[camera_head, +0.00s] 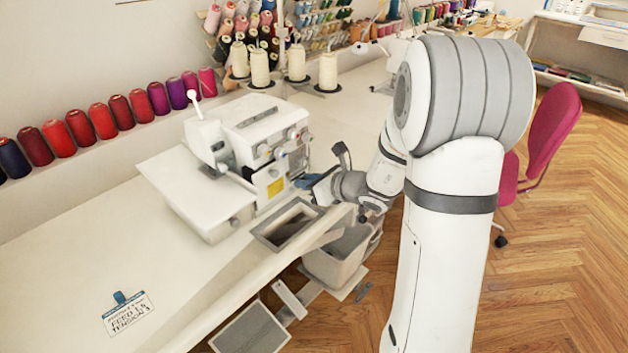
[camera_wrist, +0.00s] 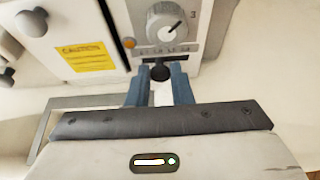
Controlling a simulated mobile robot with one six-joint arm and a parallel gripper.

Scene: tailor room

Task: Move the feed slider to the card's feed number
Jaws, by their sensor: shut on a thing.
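The white sewing machine (camera_head: 265,140) stands on the table, and its front panel shows upside up in the wrist view. The feed slider's dark knob (camera_wrist: 160,73) sits below a marked scale (camera_wrist: 163,50) and a round dial (camera_wrist: 165,24). My gripper (camera_wrist: 160,84) is shut on the knob, its blue fingers on either side of it. The scale's marks are too small to read. The card (camera_head: 128,313) lies on the table at lower left with a blue clip; it seems to read a feed line and a tension line, but the numbers are not clear.
A grey bin (camera_head: 335,262) stands below the edge. Thread spools (camera_head: 102,121) line the back ledge. A pink chair (camera_head: 552,135) is at right. The table's left part is mostly clear.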

